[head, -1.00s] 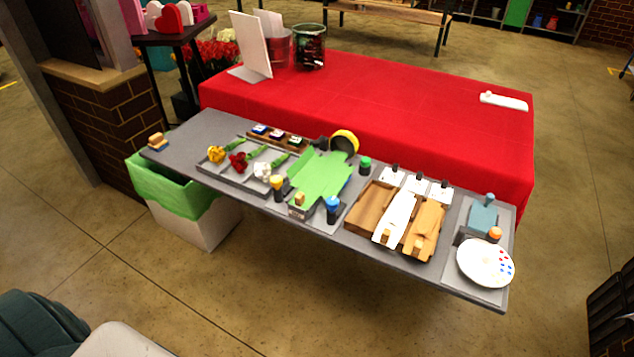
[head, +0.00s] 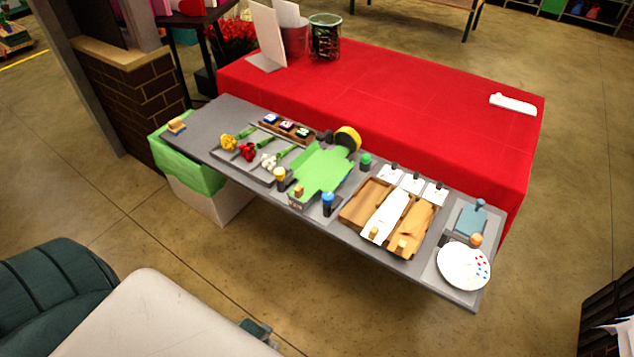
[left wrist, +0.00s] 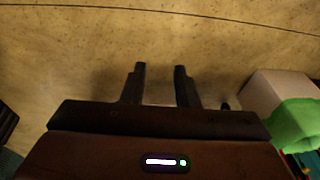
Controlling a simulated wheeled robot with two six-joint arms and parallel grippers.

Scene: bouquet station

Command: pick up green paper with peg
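The green paper (head: 322,168) lies flat at the middle of the grey table in the head view. A small wooden peg (head: 298,191) sits at its near end. My left gripper (left wrist: 159,70) shows in the left wrist view, with two dark fingers apart and nothing between them. It is over bare floor, away from the paper. My right gripper is not in view.
The grey table (head: 232,113) also holds flowers on a tray, bottles, a yellow-and-black roll (head: 347,138), brown and white sheets with pegs (head: 385,215) and a paint plate (head: 464,266). A white bin with green liner (head: 188,165) stands at its left end.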

